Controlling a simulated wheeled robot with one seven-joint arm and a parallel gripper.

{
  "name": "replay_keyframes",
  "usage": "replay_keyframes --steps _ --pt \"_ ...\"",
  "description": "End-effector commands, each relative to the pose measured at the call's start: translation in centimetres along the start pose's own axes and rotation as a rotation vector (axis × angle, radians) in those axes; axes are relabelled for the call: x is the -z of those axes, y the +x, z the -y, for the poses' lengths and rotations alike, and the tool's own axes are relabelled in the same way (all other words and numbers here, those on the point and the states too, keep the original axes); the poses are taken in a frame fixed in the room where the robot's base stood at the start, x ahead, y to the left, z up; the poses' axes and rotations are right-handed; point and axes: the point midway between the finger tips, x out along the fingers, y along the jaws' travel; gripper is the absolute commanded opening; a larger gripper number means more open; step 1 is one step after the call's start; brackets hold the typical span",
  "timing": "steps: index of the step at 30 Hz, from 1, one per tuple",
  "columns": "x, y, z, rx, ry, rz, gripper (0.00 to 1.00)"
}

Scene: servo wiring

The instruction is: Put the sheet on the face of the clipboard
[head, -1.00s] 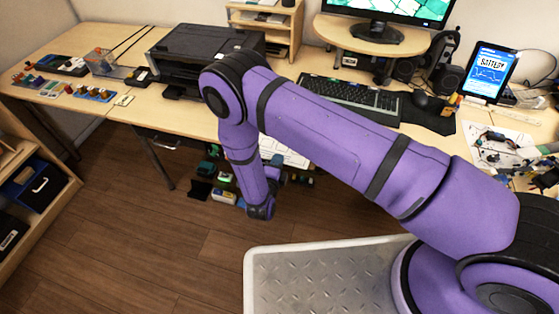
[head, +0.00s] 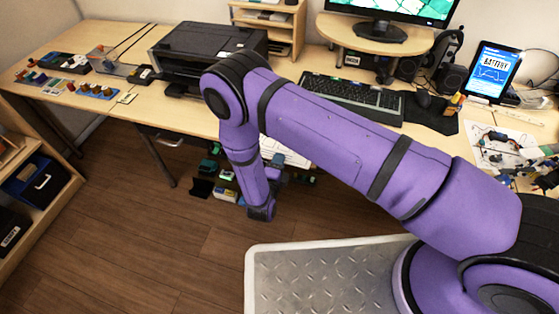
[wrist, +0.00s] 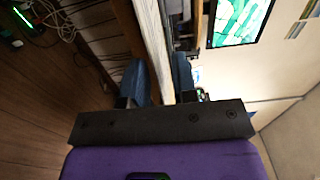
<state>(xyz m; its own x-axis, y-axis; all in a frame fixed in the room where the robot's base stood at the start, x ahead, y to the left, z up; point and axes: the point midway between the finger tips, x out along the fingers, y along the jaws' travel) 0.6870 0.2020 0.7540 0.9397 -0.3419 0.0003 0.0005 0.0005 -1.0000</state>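A white sheet with faint print (head: 284,150) shows in the head view at the desk's front edge, partly hidden behind my arm. I cannot tell whether it lies on a clipboard; no clipboard can be made out clearly. In the wrist view my gripper (wrist: 158,82) shows two blue fingers standing apart. A pale strip seen nearly edge-on runs up between them. I cannot tell whether it is the sheet or the desk top, nor whether a finger touches it.
The desk (head: 197,126) carries a printer (head: 205,55), keyboard (head: 352,95), mouse (head: 424,98), monitor (head: 395,8) and tablet (head: 490,70). A paper with wires (head: 500,145) lies at the right. Small items (head: 226,185) sit below the desk edge. A shelf (head: 45,210) stands at left; the floor between is clear.

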Motion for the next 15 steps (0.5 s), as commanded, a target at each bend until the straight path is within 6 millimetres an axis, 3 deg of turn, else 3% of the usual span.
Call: replay_keyframes --steps 15 --pt "-0.1 -9.5 0.0 -0.001 -0.001 0.004 0.26"
